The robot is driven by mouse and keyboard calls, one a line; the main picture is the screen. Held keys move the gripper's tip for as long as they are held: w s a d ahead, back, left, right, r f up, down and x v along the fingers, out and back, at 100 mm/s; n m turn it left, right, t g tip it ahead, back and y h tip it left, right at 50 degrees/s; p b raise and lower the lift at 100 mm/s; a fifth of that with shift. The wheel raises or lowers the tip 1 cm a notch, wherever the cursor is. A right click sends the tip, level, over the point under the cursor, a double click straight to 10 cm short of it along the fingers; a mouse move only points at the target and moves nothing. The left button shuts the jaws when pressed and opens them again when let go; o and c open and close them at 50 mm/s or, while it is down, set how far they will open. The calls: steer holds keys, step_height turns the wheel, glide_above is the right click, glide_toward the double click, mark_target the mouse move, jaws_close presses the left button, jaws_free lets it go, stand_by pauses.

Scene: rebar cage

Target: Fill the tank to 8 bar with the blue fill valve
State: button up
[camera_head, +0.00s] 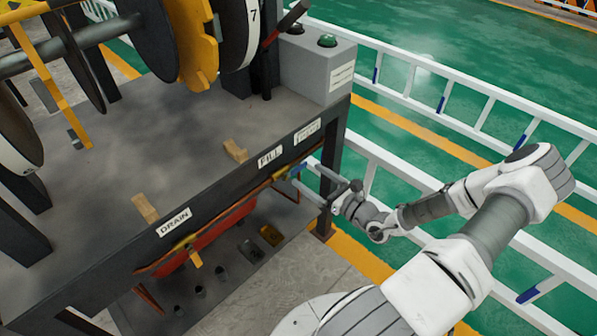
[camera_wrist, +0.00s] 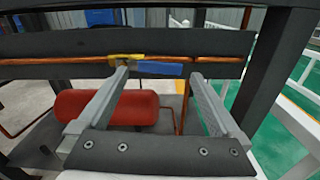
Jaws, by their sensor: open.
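The blue fill valve handle (camera_head: 297,170) sits on the copper pipe under the bench's front edge, just below the FILL label (camera_head: 270,157). In the wrist view the blue handle (camera_wrist: 160,68) lies level, extending right from a yellow fitting (camera_wrist: 126,58). My gripper (camera_head: 305,180) is open in front of it. In the wrist view the handle shows between the fingertips of my gripper (camera_wrist: 159,75); contact cannot be told. The red tank (camera_head: 208,238) hangs below the bench and also shows in the wrist view (camera_wrist: 107,106). No readable pressure gauge is in view.
The DRAIN label (camera_head: 174,222) is on the beam at left, with a yellow handle (camera_head: 195,259) below it. A grey button box (camera_head: 315,68) stands on the bench. A dark bench leg (camera_head: 331,165) and white railings (camera_head: 400,165) are close to my arm.

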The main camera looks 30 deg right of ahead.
mark_target(300, 169)
steer(key=b+x, duration=0.1)
steer(key=x, duration=0.4)
steer(key=shift+w, duration=0.2)
jaws_close()
stand_by(0.3)
